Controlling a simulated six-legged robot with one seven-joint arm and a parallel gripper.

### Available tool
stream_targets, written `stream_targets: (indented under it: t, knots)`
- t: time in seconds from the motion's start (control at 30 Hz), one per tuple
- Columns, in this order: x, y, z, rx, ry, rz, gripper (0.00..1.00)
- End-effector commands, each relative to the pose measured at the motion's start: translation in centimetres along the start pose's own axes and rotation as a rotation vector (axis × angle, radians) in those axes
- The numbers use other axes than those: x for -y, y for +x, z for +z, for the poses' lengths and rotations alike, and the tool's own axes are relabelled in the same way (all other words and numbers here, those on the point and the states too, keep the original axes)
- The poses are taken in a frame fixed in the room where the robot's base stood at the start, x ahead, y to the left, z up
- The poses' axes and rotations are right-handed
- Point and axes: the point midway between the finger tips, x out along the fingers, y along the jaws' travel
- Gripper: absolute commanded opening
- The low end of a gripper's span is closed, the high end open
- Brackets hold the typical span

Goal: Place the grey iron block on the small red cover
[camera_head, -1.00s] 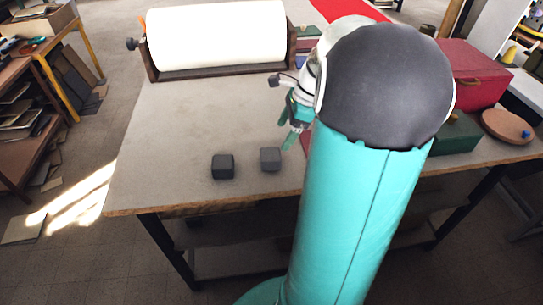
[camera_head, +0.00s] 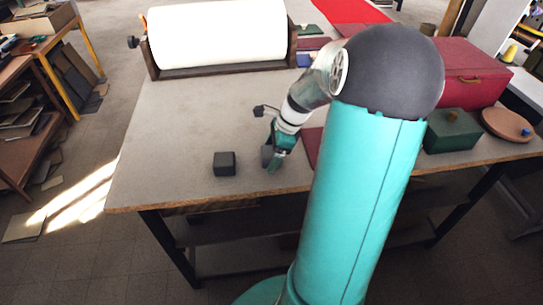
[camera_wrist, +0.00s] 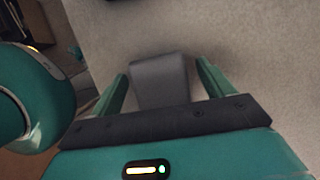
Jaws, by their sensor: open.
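The grey iron block (camera_wrist: 160,82) lies between the two green fingers in the wrist view, with a small gap on each side. In the head view it is partly hidden behind my gripper (camera_head: 271,163), which is open and low at the bench top. A darker block (camera_head: 224,163) sits a little to the left. A flat dark-red piece (camera_head: 311,145) lies to the right of my gripper, largely hidden by my arm; I cannot tell its full size.
The workbench (camera_head: 165,120) is clear to the left and behind. A white roll (camera_head: 217,35) in a dark stand is at the back. A red case (camera_head: 470,72), a green box (camera_head: 451,131) and a round wooden board (camera_head: 507,124) stand at right. A bright red cloth (camera_head: 350,11) lies at the back.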

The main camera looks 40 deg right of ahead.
Motion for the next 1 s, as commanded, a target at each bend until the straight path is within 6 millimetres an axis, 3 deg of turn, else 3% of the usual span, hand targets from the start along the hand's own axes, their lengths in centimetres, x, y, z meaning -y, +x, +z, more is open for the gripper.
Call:
stream_targets:
  t: [0.03,0.43,0.77,1.0]
  knots:
    - [0.0,0.0,0.0,0.000,0.000,0.000,0.76]
    - [0.1,-0.1,0.1,0.000,-0.001,-0.002,0.00]
    - [0.1,-0.6,0.3,-0.001,-0.001,-0.003,0.00]
    - [-0.3,-3.5,1.5,-0.004,-0.002,-0.005,0.00]
